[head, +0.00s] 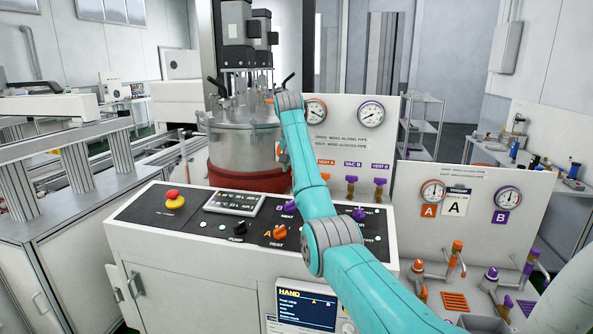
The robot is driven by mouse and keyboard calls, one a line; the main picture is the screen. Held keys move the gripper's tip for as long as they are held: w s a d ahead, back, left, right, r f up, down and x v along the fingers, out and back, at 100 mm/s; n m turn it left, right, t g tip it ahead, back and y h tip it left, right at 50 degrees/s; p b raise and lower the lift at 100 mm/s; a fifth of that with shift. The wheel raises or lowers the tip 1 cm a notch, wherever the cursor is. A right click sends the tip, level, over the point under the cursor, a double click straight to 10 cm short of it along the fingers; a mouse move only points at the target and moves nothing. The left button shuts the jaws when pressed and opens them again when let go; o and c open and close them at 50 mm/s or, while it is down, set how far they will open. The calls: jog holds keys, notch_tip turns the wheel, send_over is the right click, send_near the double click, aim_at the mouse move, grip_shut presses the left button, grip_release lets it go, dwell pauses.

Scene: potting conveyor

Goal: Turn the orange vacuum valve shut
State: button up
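The white upright panel (340,140) behind the console carries a row of valves under coloured labels. A small orange label (325,162) shows just right of my arm. Purple-labelled valves, VAC B (351,186) and VENT B (379,187), stand to its right. My arm crosses in front of the panel's left part, and I cannot make out an orange vacuum valve there. On the lower right bench stand an orange-topped valve (456,254) and an orange valve (419,270), whose labels I cannot read. My gripper is hidden behind my arm, so its fingers do not show.
A steel vessel (240,147) with a red band stands behind the console. The console (150,238) has a red and yellow stop button (174,199), knobs and a display. Two gauges (371,114) sit on the upright panel. A bench (475,182) with gauges is at right.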

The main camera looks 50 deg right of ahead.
jog(key=v, duration=0.6)
jog(key=shift+s+a, duration=0.1)
dwell(0.5)
